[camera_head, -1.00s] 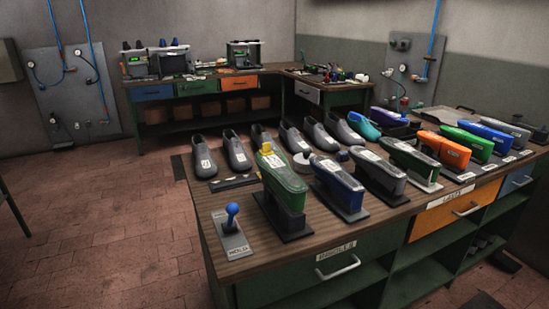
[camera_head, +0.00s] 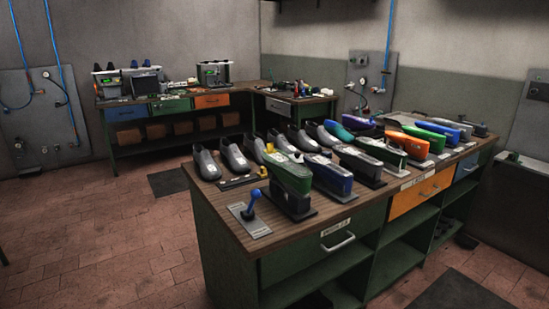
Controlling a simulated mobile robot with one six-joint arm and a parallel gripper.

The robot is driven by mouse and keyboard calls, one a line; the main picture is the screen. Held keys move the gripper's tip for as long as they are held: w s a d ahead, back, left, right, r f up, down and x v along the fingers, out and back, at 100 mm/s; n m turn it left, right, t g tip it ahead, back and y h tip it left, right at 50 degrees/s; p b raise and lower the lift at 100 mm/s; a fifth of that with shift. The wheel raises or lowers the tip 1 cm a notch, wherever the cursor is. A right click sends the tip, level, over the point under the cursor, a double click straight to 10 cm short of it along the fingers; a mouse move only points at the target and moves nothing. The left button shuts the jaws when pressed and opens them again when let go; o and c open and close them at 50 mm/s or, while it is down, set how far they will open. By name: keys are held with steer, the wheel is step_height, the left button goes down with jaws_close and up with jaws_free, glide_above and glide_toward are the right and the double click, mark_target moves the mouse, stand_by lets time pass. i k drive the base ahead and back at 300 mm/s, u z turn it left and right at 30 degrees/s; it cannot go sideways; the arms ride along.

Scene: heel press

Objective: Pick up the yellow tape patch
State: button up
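A small yellow piece (camera_head: 270,148), which looks like the yellow tape patch, shows at the top back end of the green shoe last nearest the bench's left corner. The green last (camera_head: 289,175) stands on a dark block on the wooden bench (camera_head: 225,208). Part of the yellow piece is hard to make out at this distance. My gripper is not in view.
A blue-knobbed lever on a grey plate (camera_head: 250,214) sits at the bench's near left corner. Grey shoes (camera_head: 207,165) line the back edge, and several coloured lasts (camera_head: 402,145) fill the right side. The tiled floor (camera_head: 95,235) left of the bench is clear.

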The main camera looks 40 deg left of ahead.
mark_target(270, 150)
steer(key=z, duration=0.15)
steer(key=k, duration=1.15)
steer(key=u, duration=1.9)
steer(key=i, duration=1)
steer(key=u, duration=0.05)
